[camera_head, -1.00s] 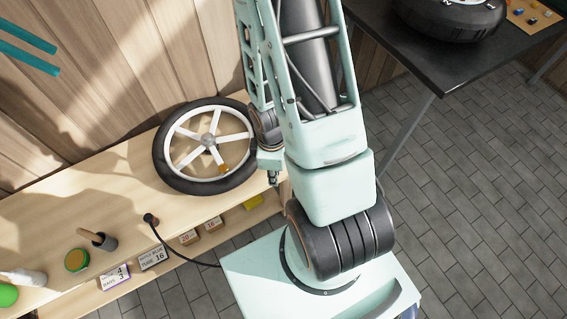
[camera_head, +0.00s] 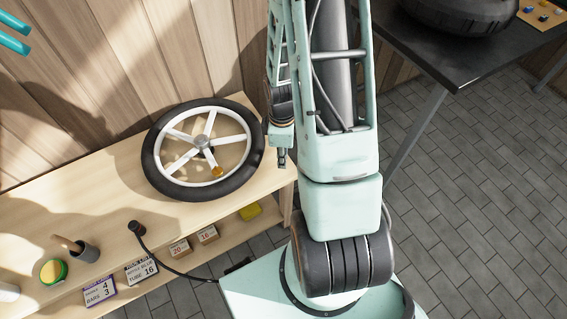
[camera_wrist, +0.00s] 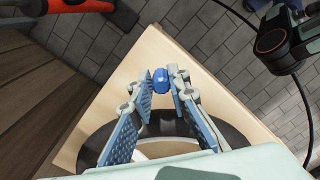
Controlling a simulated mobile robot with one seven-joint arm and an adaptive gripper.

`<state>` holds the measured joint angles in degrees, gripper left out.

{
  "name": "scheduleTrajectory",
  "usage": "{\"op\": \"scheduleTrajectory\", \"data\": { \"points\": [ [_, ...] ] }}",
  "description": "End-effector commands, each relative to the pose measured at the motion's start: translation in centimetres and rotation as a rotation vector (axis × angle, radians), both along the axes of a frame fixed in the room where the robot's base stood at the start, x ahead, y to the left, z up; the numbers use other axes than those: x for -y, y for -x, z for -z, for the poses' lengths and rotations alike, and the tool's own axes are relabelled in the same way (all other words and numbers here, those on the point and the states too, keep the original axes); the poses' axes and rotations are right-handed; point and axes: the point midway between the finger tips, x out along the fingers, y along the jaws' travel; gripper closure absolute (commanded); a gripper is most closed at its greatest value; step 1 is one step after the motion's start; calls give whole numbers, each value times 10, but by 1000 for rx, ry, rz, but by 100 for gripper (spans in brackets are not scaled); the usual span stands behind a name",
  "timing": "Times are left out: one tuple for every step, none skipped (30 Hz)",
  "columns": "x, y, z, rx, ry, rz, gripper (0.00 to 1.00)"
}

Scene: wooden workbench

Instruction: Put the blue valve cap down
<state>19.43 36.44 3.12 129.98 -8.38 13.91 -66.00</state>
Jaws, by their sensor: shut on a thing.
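The blue valve cap (camera_wrist: 161,80) is between the fingertips of my gripper (camera_wrist: 161,87) in the wrist view. My gripper is shut on it and holds it near the bench's corner. A black-tyred wheel (camera_wrist: 236,126) with white spokes lies below and behind the fingers there. In the head view my gripper (camera_head: 282,159) is just right of the wheel (camera_head: 252,172), near the right end of the wooden workbench (camera_head: 110,190). The cap cannot be made out in that view. The height of the cap above the bench is hard to tell.
A cup with a handled tool (camera_head: 86,251), a yellow-green tin (camera_head: 53,271) and a black cable (camera_head: 160,247) are on the bench's left part. Labelled boxes and a yellow block (camera_head: 250,211) sit along a lower shelf. A dark table (camera_head: 440,55) stands at upper right.

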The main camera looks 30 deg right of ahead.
Motion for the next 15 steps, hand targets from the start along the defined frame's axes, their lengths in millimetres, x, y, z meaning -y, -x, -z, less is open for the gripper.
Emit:
{"op": "scheduleTrajectory", "data": {
  "points": [
    [2,-3,5,0,0,2,91],
    [3,-4,7,0,0,2,91],
    [4,-5,8,0,0,1,91],
    [5,-6,9,0,0,1,91],
    [5,-6,10,0,0,1,91],
    [7,-8,13,0,0,1,91],
    [8,-9,15,1,1,1,91],
    [9,-11,18,0,0,1,91],
    [10,-12,24,-2,0,1,91],
    [10,-11,30,-3,-1,0,91],
    [10,-11,35,-3,-1,0,91],
    [9,-11,41,-3,-1,0,91],
    [9,-11,45,-2,0,-1,91],
    [9,-11,47,-2,0,-1,91],
    [9,-11,49,-1,0,-1,91]
  ]
}}
